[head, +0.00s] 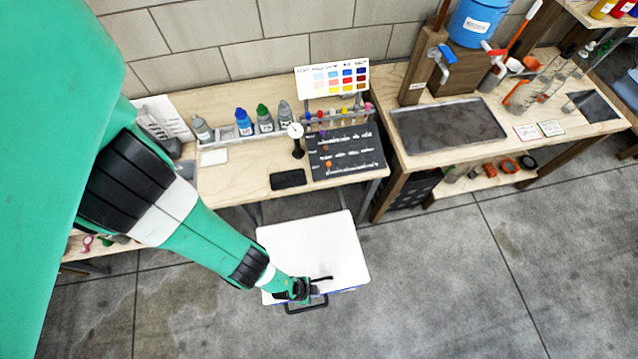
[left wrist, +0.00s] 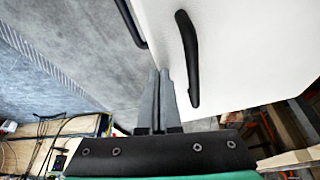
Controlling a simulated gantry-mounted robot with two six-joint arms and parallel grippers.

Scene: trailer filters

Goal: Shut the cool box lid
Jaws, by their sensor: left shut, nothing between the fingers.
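The cool box has a white lid (head: 310,240) that lies over its top in the head view. A thin strip of the blue body (head: 345,291) shows under the lid's front edge. I cannot tell whether the lid is fully down. My left gripper (head: 316,290) is at the front edge of the lid, beside a black handle (head: 322,278). In the left wrist view its two grey fingers (left wrist: 160,88) are together and empty, close to the white lid (left wrist: 235,50) and its black handle (left wrist: 188,60). I cannot tell whether they touch it. My right gripper is not in view.
Behind the box stands a wooden bench (head: 225,183) with bottles (head: 245,122), a black board (head: 345,150) and a colour chart (head: 333,79). A second bench at right holds a dark tray (head: 448,126) and a blue bucket (head: 480,22). The concrete floor (head: 440,280) right of the box is clear.

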